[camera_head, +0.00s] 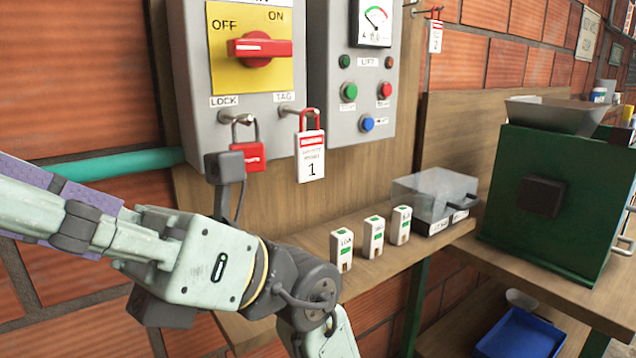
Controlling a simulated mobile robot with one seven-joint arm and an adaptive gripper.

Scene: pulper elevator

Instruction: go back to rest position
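My arm enters from the left edge and crosses the lower left of the view. It bends at a dark joint and leaves through the bottom edge. No gripper fingertips can be made out, so I cannot see what the gripper holds, if anything. The arm passes in front of the wall and the left part of the wooden shelf (400,258). The grey switch box (196,85) is above it, with its red handle (262,48) level on a yellow plate. A red padlock (248,156) and a red-and-white tag (311,158) hang on hooks below the handle.
A grey lift panel (330,95) has a dial and buttons. On the shelf stand three small white blocks (341,250) and a clear-covered box (436,196). A green machine (540,190) stands to the right, with a blue tray (520,335) below it. A tag (435,37) hangs at the top.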

